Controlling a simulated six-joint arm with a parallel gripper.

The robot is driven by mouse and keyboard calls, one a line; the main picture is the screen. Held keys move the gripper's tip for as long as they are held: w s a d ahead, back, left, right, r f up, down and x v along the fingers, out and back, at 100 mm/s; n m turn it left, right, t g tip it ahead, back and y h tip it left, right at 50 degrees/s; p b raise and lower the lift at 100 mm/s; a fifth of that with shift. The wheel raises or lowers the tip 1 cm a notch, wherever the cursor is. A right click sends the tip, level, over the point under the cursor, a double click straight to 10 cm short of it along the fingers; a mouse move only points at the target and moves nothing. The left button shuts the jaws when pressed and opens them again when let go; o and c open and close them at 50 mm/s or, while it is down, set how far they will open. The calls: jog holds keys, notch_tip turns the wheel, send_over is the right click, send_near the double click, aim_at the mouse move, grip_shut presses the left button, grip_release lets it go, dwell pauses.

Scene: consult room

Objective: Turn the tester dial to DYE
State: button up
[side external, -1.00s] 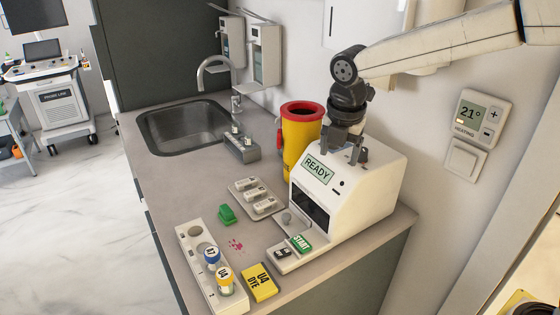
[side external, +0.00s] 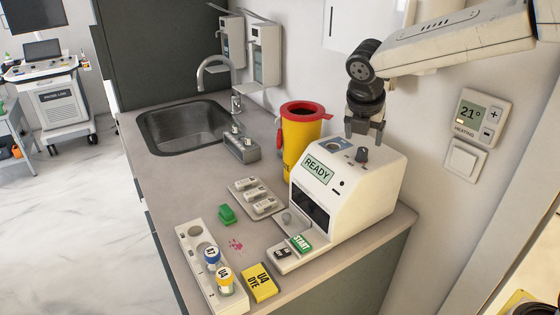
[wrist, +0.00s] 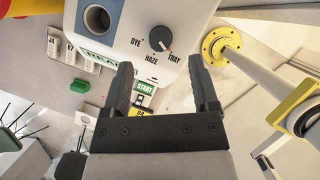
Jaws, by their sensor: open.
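The tester (side external: 375,190) is a white box on the counter with a READY screen. Its dark dial (side external: 362,154) is on the sloped top and also shows in the wrist view (wrist: 160,38). DYE (wrist: 136,41) is printed left of the dial, HAZE (wrist: 151,58) below it and TRAY (wrist: 175,58) at lower right. The dial's pale mark appears to point down-right, toward TRAY. My gripper (side external: 364,134) is open and empty above the dial, apart from it. In the wrist view, its fingers (wrist: 160,75) are spread with the dial beyond them.
A round port (side external: 334,144) is beside the dial. A yellow bin with a red rim (side external: 300,112) stands close behind the tester. The START key (side external: 301,243), a vial rack (side external: 190,245) and a yellow U4 DYE box (side external: 260,283) are in front. The wall is close behind.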

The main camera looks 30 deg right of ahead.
aim_at(363, 150)
jog(key=shift+x, duration=2.55)
grip_shut()
